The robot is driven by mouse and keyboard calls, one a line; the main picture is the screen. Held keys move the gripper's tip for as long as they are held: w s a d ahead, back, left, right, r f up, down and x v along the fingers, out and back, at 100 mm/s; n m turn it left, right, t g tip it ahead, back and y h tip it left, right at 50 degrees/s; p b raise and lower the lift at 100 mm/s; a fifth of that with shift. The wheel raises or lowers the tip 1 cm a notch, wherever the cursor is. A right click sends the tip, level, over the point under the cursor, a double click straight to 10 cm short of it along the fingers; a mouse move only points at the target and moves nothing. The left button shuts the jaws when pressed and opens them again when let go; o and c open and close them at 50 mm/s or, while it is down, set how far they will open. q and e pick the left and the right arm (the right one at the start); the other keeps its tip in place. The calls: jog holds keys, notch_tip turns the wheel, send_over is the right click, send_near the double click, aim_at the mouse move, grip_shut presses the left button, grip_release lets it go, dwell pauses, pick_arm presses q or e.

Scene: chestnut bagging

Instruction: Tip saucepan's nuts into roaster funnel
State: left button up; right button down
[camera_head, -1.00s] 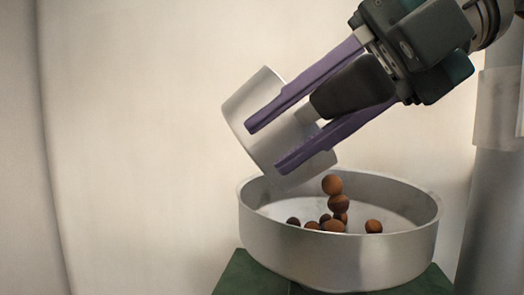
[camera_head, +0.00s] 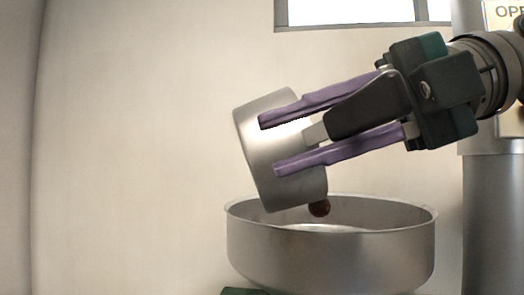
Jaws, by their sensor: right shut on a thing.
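My right gripper (camera_head: 268,146) comes in from the right with purple fingers and is shut on the saucepan's dark handle (camera_head: 368,107). The steel saucepan (camera_head: 258,180) is tilted, its lower edge over the near-left part of the round steel roaster funnel (camera_head: 330,258). One brown nut (camera_head: 319,208) shows just below the saucepan's lower right edge, at the funnel's mouth. The inside of the saucepan is hidden, and most of the funnel's floor is hidden behind its wall. My left gripper is not in view.
A dark green support (camera_head: 240,291) shows under the funnel. A thick grey column (camera_head: 490,220) stands at the right, with a partly cut-off sign above. A window (camera_head: 350,10) is at the top. The space left of the saucepan is clear.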

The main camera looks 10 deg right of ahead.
aim_at(357, 121)
jog(key=shift+s+d+y+b, duration=0.1)
jog(key=shift+d+y+b, duration=0.35)
jog(key=shift+y+b, duration=0.9)
jog(key=b, duration=0.3)
jog(key=d+y+b, duration=0.1)
jog(key=b, duration=0.2)
jog(key=shift+s+d+r+t+b, duration=0.15)
jog(key=shift+d+r+t+b, duration=0.15)
jog(key=shift+r+t, duration=0.1)
jog(key=y+b, duration=0.1)
jog(key=b, duration=0.2)
jog(key=d+y+b, duration=0.1)
jog(key=y+b, duration=0.1)
jog(key=b, duration=0.2)
jog(key=shift+s+d+r, duration=0.1)
jog(key=shift+s+d, duration=0.05)
jog(key=shift+d, duration=0.1)
jog(key=d+y+b, duration=0.1)
jog(key=b, duration=0.3)
jog(key=shift+s+t, duration=0.1)
jog(key=shift+t, duration=0.2)
jog(key=shift+r+y+b, duration=0.1)
jog(key=shift+y+b, duration=0.25)
jog(key=shift+d, duration=0.1)
jog(key=shift+r, duration=0.1)
